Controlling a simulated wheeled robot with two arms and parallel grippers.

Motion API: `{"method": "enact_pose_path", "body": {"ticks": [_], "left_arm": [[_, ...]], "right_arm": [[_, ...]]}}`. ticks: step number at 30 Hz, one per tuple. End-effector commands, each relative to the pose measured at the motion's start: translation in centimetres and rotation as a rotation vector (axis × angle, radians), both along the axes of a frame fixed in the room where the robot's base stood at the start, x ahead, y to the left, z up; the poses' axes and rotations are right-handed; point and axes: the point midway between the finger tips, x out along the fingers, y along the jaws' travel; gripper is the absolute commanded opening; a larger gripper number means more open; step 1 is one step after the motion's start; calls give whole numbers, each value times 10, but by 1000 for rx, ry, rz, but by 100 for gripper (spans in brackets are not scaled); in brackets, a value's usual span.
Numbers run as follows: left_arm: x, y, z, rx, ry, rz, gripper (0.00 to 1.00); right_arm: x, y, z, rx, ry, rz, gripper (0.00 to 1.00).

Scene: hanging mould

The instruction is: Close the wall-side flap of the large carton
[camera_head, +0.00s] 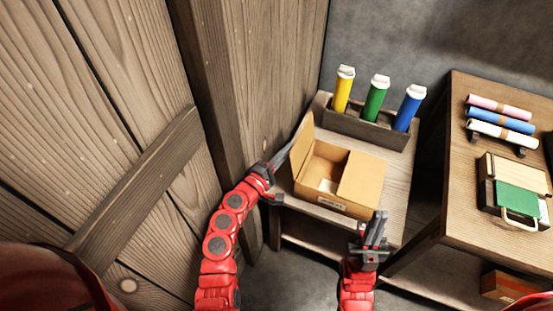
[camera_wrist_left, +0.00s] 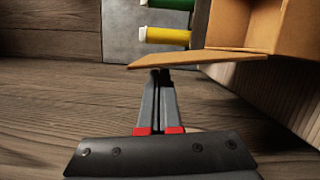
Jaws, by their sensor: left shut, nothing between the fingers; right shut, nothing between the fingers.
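The large carton (camera_head: 327,198) stands open on a small wooden table, with a label on its front. Its wall-side flap (camera_head: 302,143) stands up at the left, near the wooden wall. Its right flap (camera_head: 362,179) lies across the right part of the opening. My left gripper (camera_head: 285,158) is shut between the wall and the raised flap, on the flap's outer side. In the left wrist view the shut fingertips (camera_wrist_left: 160,73) are at the flap's edge (camera_wrist_left: 195,57); I cannot tell if they touch. My right gripper (camera_head: 376,224) is shut and empty, in front of the carton's right corner.
A rack (camera_head: 366,128) with yellow, green and blue tubes stands behind the carton. The wooden wall (camera_head: 259,80) leaves a narrow gap at the left. A second table (camera_head: 454,133) at the right holds rolls and a green-and-wood item. A box (camera_head: 508,287) sits below it.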

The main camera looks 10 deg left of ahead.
Motion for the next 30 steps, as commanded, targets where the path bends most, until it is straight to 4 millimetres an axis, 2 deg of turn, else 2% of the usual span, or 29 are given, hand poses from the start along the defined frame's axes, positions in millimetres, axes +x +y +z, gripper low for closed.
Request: {"method": "enact_pose_path", "body": {"ticks": [6, 30], "left_arm": [[9, -6, 0, 1, 0, 1, 0], [6, -13, 3, 74, -23, 0, 0]], "right_arm": [[0, 0, 1, 0, 0, 0, 0], [0, 0, 3, 0, 0, 0, 0]]}}
